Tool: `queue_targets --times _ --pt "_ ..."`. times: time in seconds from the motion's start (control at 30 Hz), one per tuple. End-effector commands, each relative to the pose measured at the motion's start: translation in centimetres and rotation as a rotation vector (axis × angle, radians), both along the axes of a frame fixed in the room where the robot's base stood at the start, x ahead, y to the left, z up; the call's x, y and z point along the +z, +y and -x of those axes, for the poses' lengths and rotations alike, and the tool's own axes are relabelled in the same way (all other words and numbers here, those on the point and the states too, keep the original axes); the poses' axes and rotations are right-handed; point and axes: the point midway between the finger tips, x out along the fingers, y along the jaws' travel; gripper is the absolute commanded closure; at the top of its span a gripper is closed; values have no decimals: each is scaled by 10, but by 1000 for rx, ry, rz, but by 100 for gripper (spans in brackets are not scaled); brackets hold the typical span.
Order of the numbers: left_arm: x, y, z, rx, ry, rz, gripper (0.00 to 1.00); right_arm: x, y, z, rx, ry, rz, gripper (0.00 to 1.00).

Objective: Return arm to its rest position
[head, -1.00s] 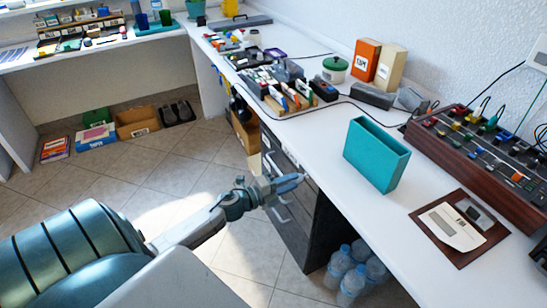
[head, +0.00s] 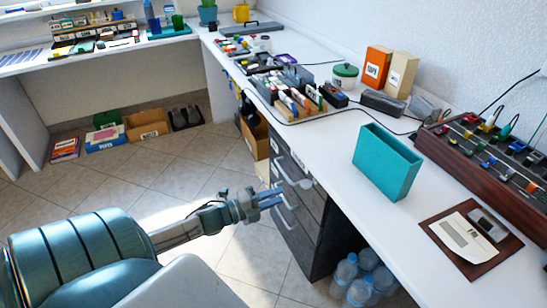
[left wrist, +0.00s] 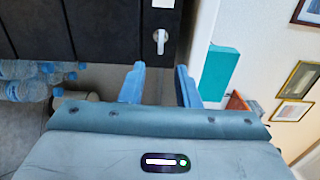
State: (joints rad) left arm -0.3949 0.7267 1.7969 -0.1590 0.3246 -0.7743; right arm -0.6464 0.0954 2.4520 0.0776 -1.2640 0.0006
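My left gripper (head: 277,198) is in front of the dark drawer cabinet (head: 302,232), below the level of the white desk top. Its two blue fingers are apart with nothing between them. The left wrist view also shows the gripper (left wrist: 160,86) open and empty, with a drawer handle (left wrist: 160,40) beyond the gap. In the head view the fingertips look close to the drawer handles; I cannot tell whether they touch. My right gripper is in neither view.
A teal box (head: 388,162) stands near the front edge of the white desk (head: 340,140). A brown-framed tray (head: 470,239) and a control panel (head: 490,150) are at the right. Water bottles (head: 364,272) stand under the desk. The tiled floor at the left is open.

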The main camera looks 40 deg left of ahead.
Motion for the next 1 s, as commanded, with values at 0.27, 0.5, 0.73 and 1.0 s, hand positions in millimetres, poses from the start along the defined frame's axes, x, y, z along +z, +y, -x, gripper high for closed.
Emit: queue_targets --times 0.27,0.5,0.73,1.0 --pt "0 0 0 0 0 0 71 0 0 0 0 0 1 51" --pt "-3 -4 1 21 22 28 71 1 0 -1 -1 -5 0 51" --pt "-27 -36 24 250 269 327 71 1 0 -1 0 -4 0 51" --pt "-55 -87 91 623 682 801 71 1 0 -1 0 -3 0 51"
